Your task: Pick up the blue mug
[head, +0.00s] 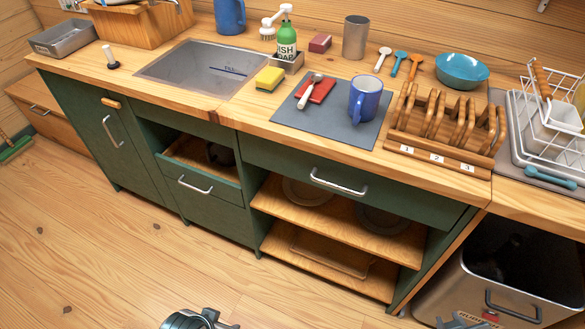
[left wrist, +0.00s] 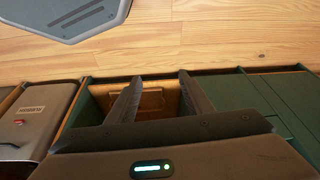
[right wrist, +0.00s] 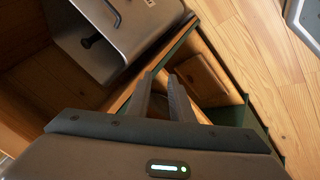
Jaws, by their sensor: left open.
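The blue mug (head: 365,100) stands upright on the grey mat on the counter, its handle toward the lower left. A taller blue vessel (head: 230,16) stands at the back of the counter. My left gripper is open and empty in the left wrist view (left wrist: 158,80), its two fingers apart. My right gripper is open and empty in the right wrist view (right wrist: 160,78), with a narrower gap. Neither wrist view shows the mug.
Utensils, a teal bowl (head: 462,70) and a metal cup (head: 356,37) stand behind. A metal bin (head: 480,292) is below right.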

